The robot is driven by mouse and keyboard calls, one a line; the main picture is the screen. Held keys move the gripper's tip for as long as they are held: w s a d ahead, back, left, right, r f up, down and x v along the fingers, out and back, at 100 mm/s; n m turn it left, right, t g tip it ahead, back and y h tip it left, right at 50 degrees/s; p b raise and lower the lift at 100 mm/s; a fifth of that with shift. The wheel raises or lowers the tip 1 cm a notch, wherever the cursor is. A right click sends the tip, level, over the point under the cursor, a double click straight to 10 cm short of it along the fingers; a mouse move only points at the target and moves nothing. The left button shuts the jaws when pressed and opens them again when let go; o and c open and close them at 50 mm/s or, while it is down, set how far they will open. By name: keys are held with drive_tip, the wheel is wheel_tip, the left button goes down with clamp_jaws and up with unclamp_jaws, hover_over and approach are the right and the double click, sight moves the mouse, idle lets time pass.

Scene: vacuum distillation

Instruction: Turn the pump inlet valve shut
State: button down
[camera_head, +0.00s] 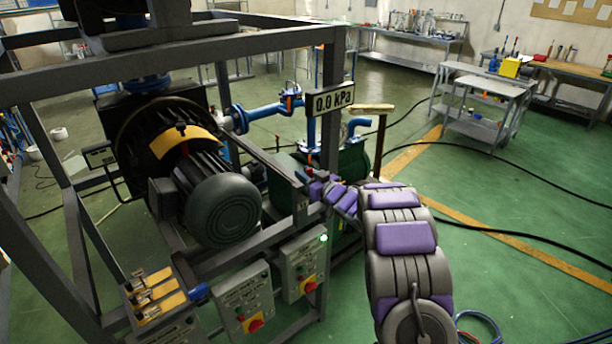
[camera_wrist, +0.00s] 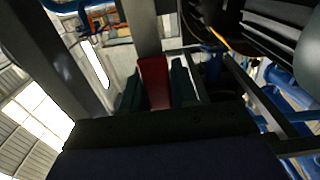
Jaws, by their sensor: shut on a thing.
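In the wrist view, a flat red lever (camera_wrist: 154,82), which looks like the valve handle, stands between the two dark green fingers of my gripper (camera_wrist: 157,90). The fingers are closed on it from both sides. The valve body under the lever cannot be made out. In the head view, my gripper (camera_head: 317,188) is at the frame's right side, just below the 0.0 kPa display (camera_head: 331,101).
A dark steel frame (camera_head: 205,38) surrounds a motor and pump (camera_head: 222,208) left of my gripper. Control boxes (camera_head: 303,262) with red knobs hang below it, one showing a green light. Blue pipes (camera_head: 262,111) run behind. The green floor at right is mostly open, with black cables.

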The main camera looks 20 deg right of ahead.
drive_tip(key=c, duration=1.3)
unclamp_jaws()
drive_tip(key=shift+s+f, duration=0.1)
drive_tip(key=shift+f, duration=0.6)
drive_tip(key=shift+o, duration=1.7)
drive_tip(key=shift+r, duration=0.45)
drive_tip(key=shift+d, duration=0.1)
drive_tip(key=v, duration=1.7)
drive_tip(key=shift+p, duration=0.4)
drive_tip(key=shift+d, duration=0.1)
